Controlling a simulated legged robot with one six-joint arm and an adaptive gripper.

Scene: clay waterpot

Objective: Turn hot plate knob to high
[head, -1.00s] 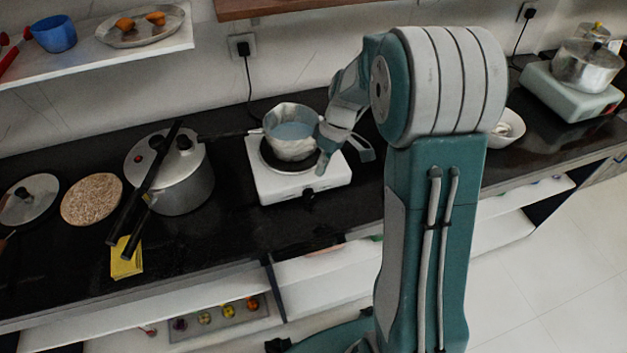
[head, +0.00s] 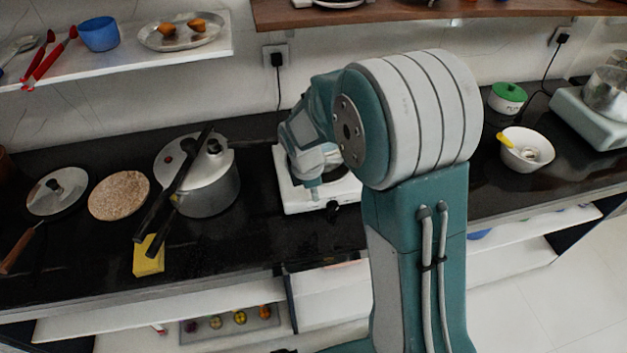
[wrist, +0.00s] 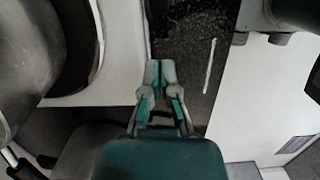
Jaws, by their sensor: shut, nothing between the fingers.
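The white hot plate (head: 345,192) stands on the black counter, partly hidden behind my arm in the head view. Its dark knob (head: 333,211) shows on the front side. In the wrist view, the hot plate (wrist: 118,40) is at upper left, with the black burner and a grey pot (wrist: 30,50) on it. The pot is hidden by my arm in the head view. My gripper (wrist: 160,68) is shut and empty, beside the hot plate's edge in the wrist view. I cannot make out the knob in that view, so contact is unclear.
A pressure cooker (head: 212,190) stands left of the hot plate, its long dark handles reaching over a yellow sponge (head: 148,258). A white bowl (head: 526,150) and green-lidded pot (head: 507,98) are at right. A shelf (head: 215,48) hangs above left.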

